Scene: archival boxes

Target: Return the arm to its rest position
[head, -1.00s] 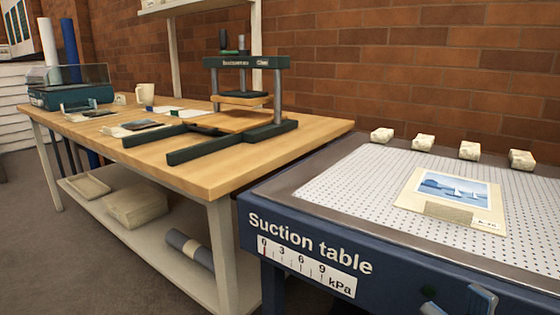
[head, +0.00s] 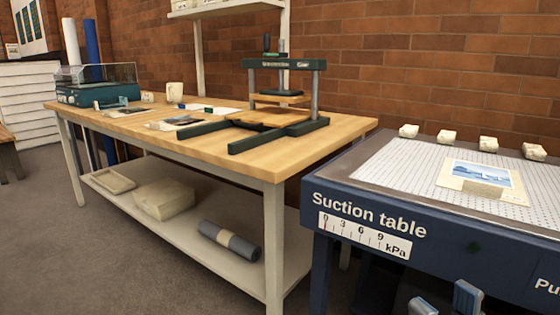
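Only the tips of my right gripper (head: 445,302) show, at the bottom edge of the head view. Its two blue-grey fingertips are apart, with nothing seen between them; the rest is cut off by the frame. It appears in front of the blue front of the suction table (head: 335,188). My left gripper is not in view.
A mounted sailboat picture (head: 483,180) lies on the suction table, with several pale blocks (head: 409,131) along the back edge. A wooden workbench (head: 215,143) bears a press (head: 284,64) and a teal device (head: 95,92). Open floor (head: 60,230) lies at the left.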

